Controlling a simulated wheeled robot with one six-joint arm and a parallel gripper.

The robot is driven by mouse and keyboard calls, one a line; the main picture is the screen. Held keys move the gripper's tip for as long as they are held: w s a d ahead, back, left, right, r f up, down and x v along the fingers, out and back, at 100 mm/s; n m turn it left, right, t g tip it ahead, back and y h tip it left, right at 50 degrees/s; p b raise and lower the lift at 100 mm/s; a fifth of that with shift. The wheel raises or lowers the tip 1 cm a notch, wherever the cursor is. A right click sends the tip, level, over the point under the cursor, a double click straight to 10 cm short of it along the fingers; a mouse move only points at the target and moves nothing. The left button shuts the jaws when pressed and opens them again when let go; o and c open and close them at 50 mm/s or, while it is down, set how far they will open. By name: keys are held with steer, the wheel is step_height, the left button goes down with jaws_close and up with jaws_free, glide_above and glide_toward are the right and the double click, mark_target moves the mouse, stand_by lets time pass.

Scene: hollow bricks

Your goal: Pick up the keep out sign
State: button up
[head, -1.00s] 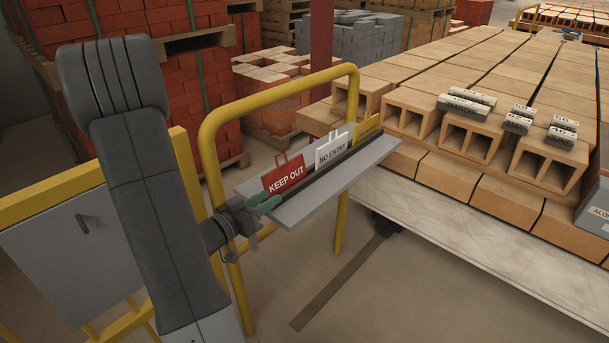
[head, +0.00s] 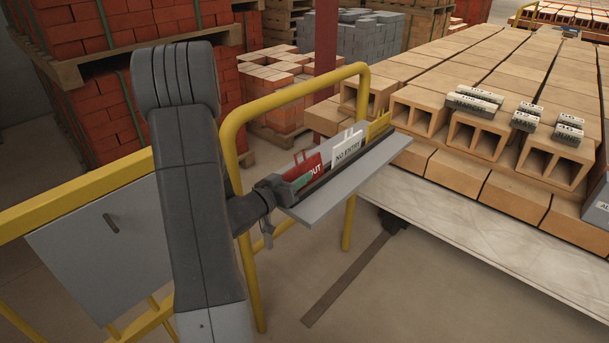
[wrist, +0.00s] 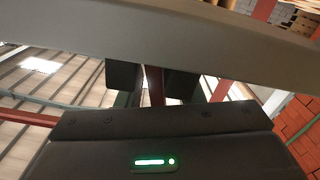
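The red KEEP OUT sign (head: 314,168) stands in the slotted rack (head: 349,188), at its near left end. In the head view only "OUT" shows; my gripper (head: 298,183) covers the lower left part. My gripper is at the sign, in front of its left side. In the wrist view the two dark fingers (wrist: 154,80) stand apart with a gap. A dark red strip shows in that gap; I cannot tell if it is the sign's edge or something behind. Contact cannot be made out.
The white NO ENTRY sign (head: 347,149) and a yellow sign (head: 379,124) stand farther along the rack. A yellow rail (head: 298,97) arches behind it. Hollow bricks (head: 477,136) lie on a pale-sided table at right. Red brick stacks (head: 75,70) stand behind left.

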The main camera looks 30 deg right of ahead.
mark_target(298, 173)
steer(key=shift+d, duration=0.2)
jaws_close()
step_height(298, 173, up, 10)
steer(key=shift+r+p, duration=0.1)
steer(key=shift+p, duration=0.6)
